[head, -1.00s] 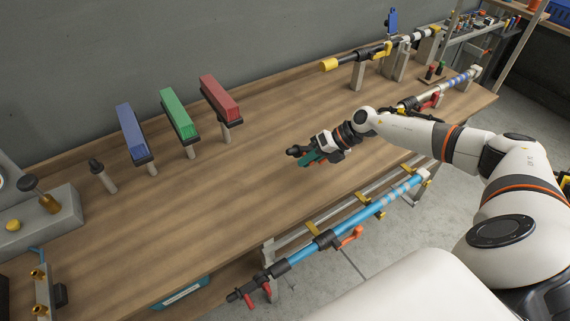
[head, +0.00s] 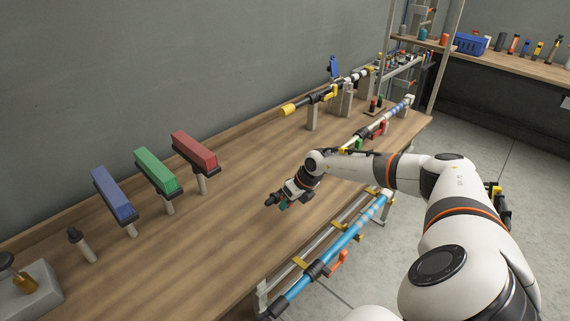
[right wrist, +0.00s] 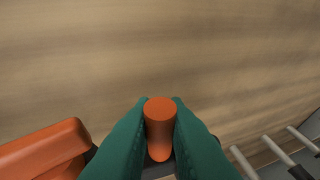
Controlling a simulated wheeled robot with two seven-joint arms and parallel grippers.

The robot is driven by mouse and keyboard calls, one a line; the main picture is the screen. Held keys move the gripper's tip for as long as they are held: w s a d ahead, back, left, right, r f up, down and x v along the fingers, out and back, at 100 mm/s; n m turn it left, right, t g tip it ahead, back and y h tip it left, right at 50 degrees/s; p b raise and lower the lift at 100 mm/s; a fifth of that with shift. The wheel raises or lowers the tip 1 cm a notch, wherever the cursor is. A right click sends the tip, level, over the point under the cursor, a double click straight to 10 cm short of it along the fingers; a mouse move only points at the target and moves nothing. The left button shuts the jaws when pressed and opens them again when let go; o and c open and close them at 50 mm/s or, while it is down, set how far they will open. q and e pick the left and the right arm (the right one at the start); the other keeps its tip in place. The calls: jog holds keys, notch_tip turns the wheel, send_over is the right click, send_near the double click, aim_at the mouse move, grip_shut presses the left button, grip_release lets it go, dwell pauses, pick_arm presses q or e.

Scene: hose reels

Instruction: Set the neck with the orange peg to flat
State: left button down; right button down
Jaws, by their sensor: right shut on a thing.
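In the right wrist view an upright orange peg (right wrist: 160,128) with a round top stands between the green fingers of my right gripper (right wrist: 160,140). The fingers are shut on it, pressing from both sides. A dark part shows just below the peg; the rest of the neck is hidden by the fingers. In the head view my right gripper (head: 282,202) is over the front part of the wooden table (head: 205,270). The peg cannot be made out there. My left gripper is not in view.
An orange slab-like part (right wrist: 45,148) lies left of the fingers. Blue (head: 113,194), green (head: 157,172) and red (head: 194,152) blocks sit on stands at the back. A blue pole (head: 330,250) with an orange lever (head: 338,262) runs along the front edge. The mid-table is clear.

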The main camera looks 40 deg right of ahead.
jog(key=c, duration=1.4)
grip_release()
jog(key=shift+d+f, duration=0.1)
jog(key=b+v, duration=0.2)
jog(key=v, duration=1)
jog(key=shift+b, duration=0.3)
